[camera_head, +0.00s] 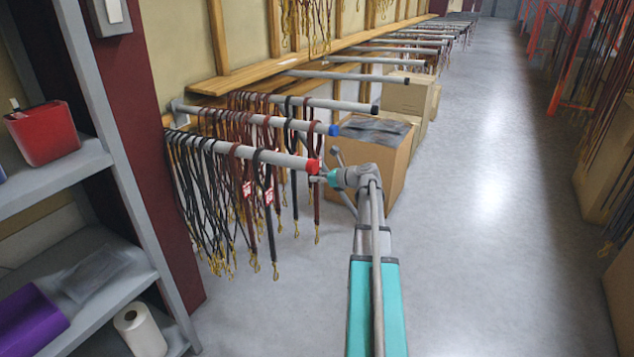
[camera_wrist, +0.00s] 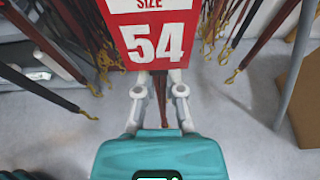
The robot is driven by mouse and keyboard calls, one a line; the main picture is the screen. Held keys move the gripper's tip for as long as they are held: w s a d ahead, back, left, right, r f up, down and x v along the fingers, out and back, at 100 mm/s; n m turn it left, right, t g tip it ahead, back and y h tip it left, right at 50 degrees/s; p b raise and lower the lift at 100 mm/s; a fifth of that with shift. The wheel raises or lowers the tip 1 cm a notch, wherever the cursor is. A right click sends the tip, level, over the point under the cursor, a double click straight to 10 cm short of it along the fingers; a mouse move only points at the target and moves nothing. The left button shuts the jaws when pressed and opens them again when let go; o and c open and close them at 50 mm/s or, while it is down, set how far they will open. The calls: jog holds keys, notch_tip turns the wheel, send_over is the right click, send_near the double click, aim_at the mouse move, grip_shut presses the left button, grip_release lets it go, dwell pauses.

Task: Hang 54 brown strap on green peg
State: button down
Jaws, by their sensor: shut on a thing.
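My gripper (camera_head: 338,177) is beside the red-tipped end of the nearest peg (camera_head: 290,160). In the wrist view, the gripper's two fingers (camera_wrist: 159,92) are closed on a thin brown strap (camera_wrist: 160,88). A red tag (camera_wrist: 155,42) reading "SIZE 54" is right in front of the fingers and hides much of what lies beyond. In the head view, a brown strap (camera_head: 317,205) with a gold clasp hangs close to the gripper; I cannot tell whether it is the held one. I see no clearly green peg.
The red-tipped peg carries many black and brown straps, some with red tags (camera_head: 247,188). A blue-tipped peg (camera_head: 290,124) and black-tipped pegs (camera_head: 330,104) lie behind. Cardboard boxes (camera_head: 378,150) stand under the pegs. A grey shelf (camera_head: 95,158) is at the left. The aisle floor at right is clear.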

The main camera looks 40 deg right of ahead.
jog(key=shift+f, duration=0.2)
jog(key=c, duration=0.8)
grip_release()
jog(key=shift+o, duration=0.2)
jog(key=p+v, duration=0.3)
jog(key=v, duration=1)
jog(key=shift+s+d, duration=0.25)
jog(key=shift+s, duration=0.1)
